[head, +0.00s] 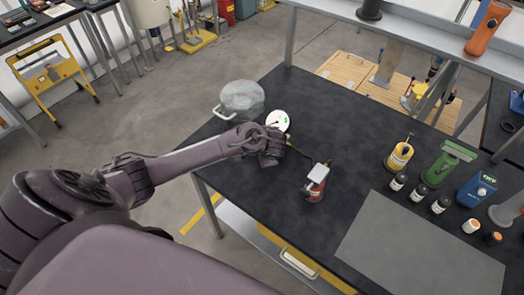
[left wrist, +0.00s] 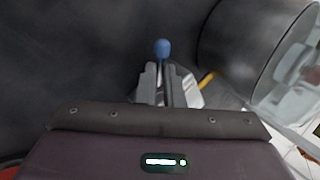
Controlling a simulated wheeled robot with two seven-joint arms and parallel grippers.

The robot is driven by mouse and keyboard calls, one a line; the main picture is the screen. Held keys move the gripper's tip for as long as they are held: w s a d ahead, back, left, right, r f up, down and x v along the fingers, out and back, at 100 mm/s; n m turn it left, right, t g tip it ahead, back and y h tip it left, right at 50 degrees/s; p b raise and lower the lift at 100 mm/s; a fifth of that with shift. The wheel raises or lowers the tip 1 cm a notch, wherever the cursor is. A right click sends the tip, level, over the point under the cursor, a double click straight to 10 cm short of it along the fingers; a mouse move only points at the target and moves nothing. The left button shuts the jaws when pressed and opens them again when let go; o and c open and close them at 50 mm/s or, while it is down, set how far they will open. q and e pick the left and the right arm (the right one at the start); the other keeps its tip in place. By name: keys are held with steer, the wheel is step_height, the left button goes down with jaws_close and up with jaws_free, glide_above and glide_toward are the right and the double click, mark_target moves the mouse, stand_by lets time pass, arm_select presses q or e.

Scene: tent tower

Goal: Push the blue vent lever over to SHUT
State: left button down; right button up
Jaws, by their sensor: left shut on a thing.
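The blue vent lever shows in the left wrist view as a round blue knob (left wrist: 162,48) just beyond and between my fingertips. My left gripper (left wrist: 160,80) is shut on the lever below its knob. In the head view my left gripper (head: 271,159) is low over the dark bench, just below a round white disc (head: 279,121) with a small green mark. The lever is hidden there behind my gripper. No SHUT lettering is readable in either view. My right gripper is not in view.
A clear domed vessel (head: 242,97) with a handle stands left of the disc. Bottles and a green tool (head: 448,164) line the right side, beside a grey mat (head: 420,250). A dark cylinder (left wrist: 250,45) is close in the wrist view.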

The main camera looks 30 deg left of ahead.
arm_select(q)
steer(key=c, duration=1.6)
jaws_free()
steer(key=shift+o, duration=0.2)
steer(key=shift+s+d+r, duration=0.15)
steer(key=shift+d+r, duration=0.1)
steer(key=shift+r, duration=0.15)
steer(key=v, duration=0.6)
steer(key=shift+s+r, duration=0.15)
steer(key=shift+r, duration=0.2)
